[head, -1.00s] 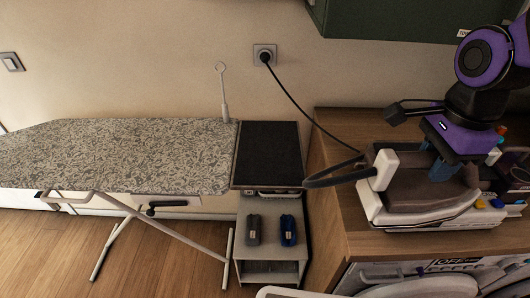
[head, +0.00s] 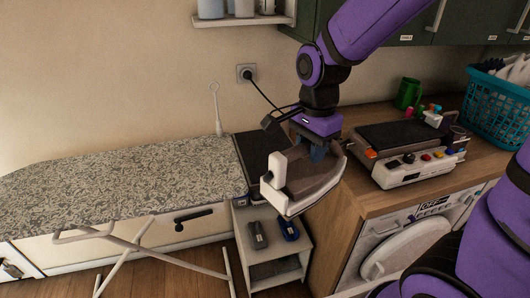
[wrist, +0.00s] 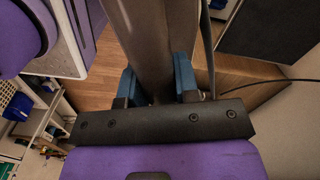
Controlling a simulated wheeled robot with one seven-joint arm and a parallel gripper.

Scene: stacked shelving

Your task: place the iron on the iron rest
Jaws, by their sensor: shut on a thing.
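The iron (head: 312,187), with a brown body and white trim, hangs in the air in the head view. My gripper (head: 318,154) is shut on its brown handle from above. In the wrist view the blue fingers of my gripper (wrist: 156,88) close on both sides of the handle (wrist: 160,40). The black flat iron rest (head: 246,148) is at the right end of the ironing board. The iron is in front of it and to its right in the picture, covering part of it. A dark flat panel, probably the rest, shows at the wrist view's upper right (wrist: 268,30).
The patterned ironing board (head: 120,185) is clear. A black cord (head: 262,92) runs from the wall socket (head: 246,73) towards the iron. The wooden counter (head: 375,198) holds the iron's base station (head: 412,175), a green mug (head: 408,93) and a teal basket (head: 496,108). A small shelf (head: 275,271) holds two small items.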

